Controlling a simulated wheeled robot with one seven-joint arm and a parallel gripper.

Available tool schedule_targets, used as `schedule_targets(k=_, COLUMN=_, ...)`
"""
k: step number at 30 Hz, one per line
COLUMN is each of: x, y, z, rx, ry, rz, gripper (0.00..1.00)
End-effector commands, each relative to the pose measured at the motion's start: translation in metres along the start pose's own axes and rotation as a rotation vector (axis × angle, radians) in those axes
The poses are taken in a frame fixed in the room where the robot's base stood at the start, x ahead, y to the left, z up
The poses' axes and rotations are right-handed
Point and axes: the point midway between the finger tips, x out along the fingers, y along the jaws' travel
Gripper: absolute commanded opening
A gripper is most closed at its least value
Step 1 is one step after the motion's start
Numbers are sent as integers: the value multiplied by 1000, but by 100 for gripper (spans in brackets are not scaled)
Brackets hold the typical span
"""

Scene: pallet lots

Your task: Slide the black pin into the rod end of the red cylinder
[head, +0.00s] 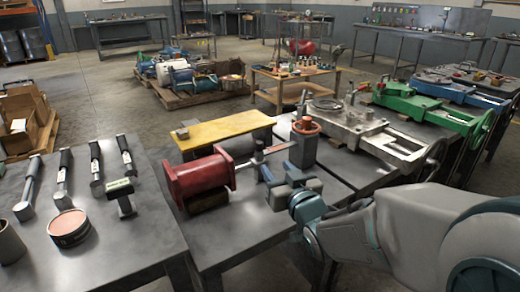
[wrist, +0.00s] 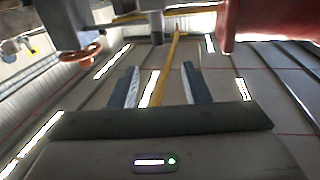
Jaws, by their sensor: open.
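The red cylinder (head: 198,178) lies on the middle table, with its grey rod (head: 272,151) reaching right to a post under an orange handwheel. The cylinder's red body (wrist: 265,20) also shows at the top right of the wrist view. My gripper (head: 272,176) is just right of the cylinder and near the rod. In the wrist view its two fingers (wrist: 161,85) stand apart with nothing held between them. I cannot pick out the black pin for certain. A dark T-shaped piece with a pale label (head: 121,197) stands on the left table.
Several black-handled tools (head: 62,172) and a round tin (head: 68,227) are on the left table. A yellow plate (head: 225,129) lies behind the cylinder. The orange handwheel (head: 305,126) rises close to the rod. A grey machine vise (head: 345,125) stands to the right.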

Motion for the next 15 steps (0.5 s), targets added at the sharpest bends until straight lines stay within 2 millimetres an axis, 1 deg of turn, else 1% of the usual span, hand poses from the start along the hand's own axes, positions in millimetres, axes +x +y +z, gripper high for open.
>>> schedule_targets(k=1, x=2, y=0, z=-5, rx=2, ry=-1, rz=-2, gripper=43)
schedule_targets(k=4, x=8, y=-1, z=-7, rx=4, ry=-3, rz=-6, gripper=43)
schedule_targets(k=15, x=24, y=-1, z=-6, rx=4, ry=-5, rz=-2, gripper=43)
